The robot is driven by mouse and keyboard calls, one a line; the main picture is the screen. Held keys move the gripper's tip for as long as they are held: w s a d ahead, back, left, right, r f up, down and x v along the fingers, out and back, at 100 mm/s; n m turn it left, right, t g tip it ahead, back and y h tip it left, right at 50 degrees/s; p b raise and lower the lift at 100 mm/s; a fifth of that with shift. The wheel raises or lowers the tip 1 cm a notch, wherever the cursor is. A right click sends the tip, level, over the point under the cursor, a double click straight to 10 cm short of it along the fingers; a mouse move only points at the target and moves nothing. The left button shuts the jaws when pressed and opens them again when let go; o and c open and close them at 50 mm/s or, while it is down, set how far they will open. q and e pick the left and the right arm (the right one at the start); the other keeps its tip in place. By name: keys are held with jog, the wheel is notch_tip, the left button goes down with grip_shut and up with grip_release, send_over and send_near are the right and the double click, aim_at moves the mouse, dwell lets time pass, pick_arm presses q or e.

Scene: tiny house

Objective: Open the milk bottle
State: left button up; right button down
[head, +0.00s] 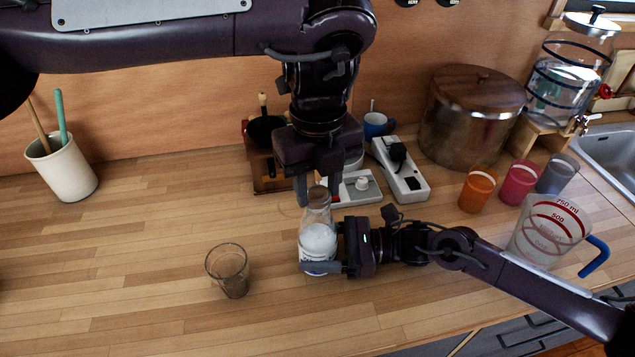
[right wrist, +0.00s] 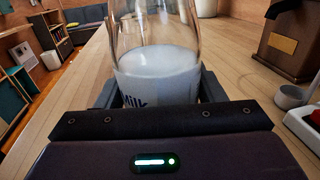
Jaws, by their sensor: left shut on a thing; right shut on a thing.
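The milk bottle (head: 318,238) is clear glass with white milk and a printed label, standing upright on the wooden counter. My right gripper (head: 322,252) comes from the right and is shut around the bottle's lower body. The right wrist view shows the bottle (right wrist: 160,72) between the fingers, with part of the word "Milk" visible. My left gripper (head: 318,192) points down from above and is shut on the top of the bottle. Its fingers hide most of the bottle's cap, so I cannot tell whether the cap is loose.
An empty glass (head: 229,272) stands left of the bottle. Behind are a coffee grinder (head: 268,160), a power strip (head: 402,170) and a large pot (head: 470,120). A measuring jug (head: 548,232) and coloured cups (head: 477,190) stand right. The counter's left front is clear.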

aim_at(318, 193)
pick_arm(q)
jog(key=n, duration=0.7)
jog(key=shift+d, duration=0.1)
jog(key=n, duration=1.3)
jog(key=shift+w+r, duration=0.1)
jog(key=n, duration=0.4)
jog(key=shift+r, duration=0.2)
jog(key=shift+r, duration=0.9)
jog(key=shift+r, duration=2)
pick_arm(e)
jog(key=shift+c, duration=1.3)
grip_release()
